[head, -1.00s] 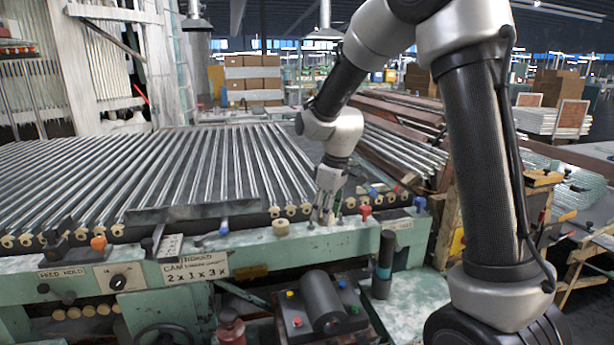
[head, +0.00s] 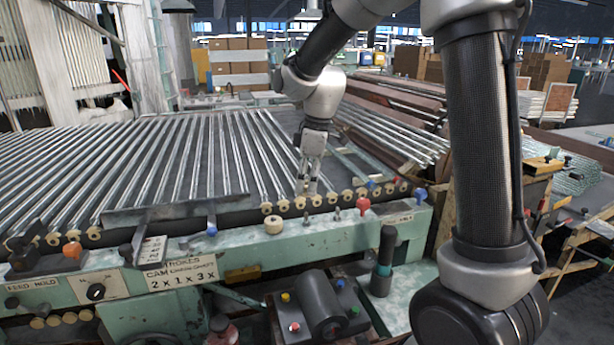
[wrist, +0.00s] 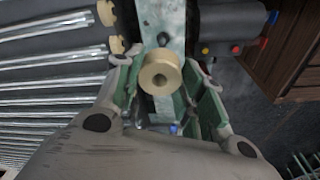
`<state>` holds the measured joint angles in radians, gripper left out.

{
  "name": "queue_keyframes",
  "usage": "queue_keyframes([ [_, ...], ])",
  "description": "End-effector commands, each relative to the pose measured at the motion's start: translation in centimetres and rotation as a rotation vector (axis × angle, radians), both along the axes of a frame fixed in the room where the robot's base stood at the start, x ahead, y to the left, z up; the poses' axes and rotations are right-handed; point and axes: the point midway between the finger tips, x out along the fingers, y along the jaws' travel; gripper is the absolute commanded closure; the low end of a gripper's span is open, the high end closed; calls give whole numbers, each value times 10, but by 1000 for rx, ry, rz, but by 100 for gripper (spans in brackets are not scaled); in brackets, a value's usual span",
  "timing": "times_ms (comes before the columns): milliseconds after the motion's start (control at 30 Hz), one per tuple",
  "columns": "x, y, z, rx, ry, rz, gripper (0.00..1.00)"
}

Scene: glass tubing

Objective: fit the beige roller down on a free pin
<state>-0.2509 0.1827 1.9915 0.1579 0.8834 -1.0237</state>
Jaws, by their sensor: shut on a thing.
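My gripper (head: 309,188) is over the bench's back edge, by the row of tube ends. In the head view the fingers mostly hide this held roller. A second beige roller (head: 273,224) stands on the green bench, left of the gripper. Small upright pins show on the bench: one pin (head: 307,217) below the gripper and another pin (head: 337,213) to its right. A dark pin top (wrist: 163,39) shows beyond the held roller.
Glass tubes (head: 150,165) fill the rack behind, with small beige end rollers (head: 332,198) along its edge. A red knob (head: 363,206) and a blue knob (head: 420,194) stand to the right. A black cylinder (head: 386,255) and a button box (head: 322,305) are in front.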

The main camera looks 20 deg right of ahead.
Motion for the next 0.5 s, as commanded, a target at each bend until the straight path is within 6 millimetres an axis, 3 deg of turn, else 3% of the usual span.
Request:
queue_keyframes([
  [300,0,0,-32,0,2,-1,83],
  [500,0,0,-42,0,0,0,83],
])
